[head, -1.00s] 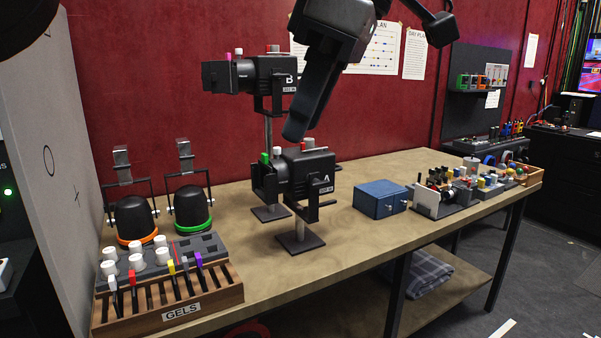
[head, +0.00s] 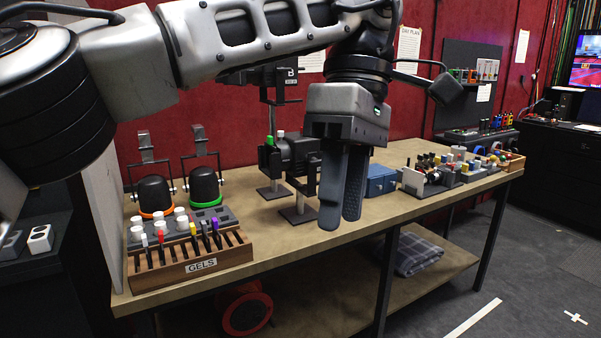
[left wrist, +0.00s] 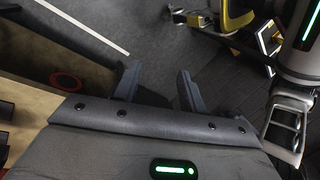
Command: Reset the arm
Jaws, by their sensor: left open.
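My left gripper (head: 342,222) hangs in front of the workbench in the head view, its two dark fingers pointing down. The fingers are apart and empty; they also show in the left wrist view (left wrist: 158,85) with the floor beyond them. My left arm crosses the top of the head view from the left. Behind the gripper, a black lamp unit (head: 290,155) stands on the bench, partly hidden by the gripper. Another lamp marked B (head: 291,74) shows under my forearm, mostly hidden.
The wooden workbench (head: 270,245) carries a GELS rack (head: 190,262) at left, a blue box (head: 381,180) and small parts at right. A plaid cloth (head: 420,254) lies on the lower shelf, with a red round object (head: 247,312) below the bench. Open floor lies at the right.

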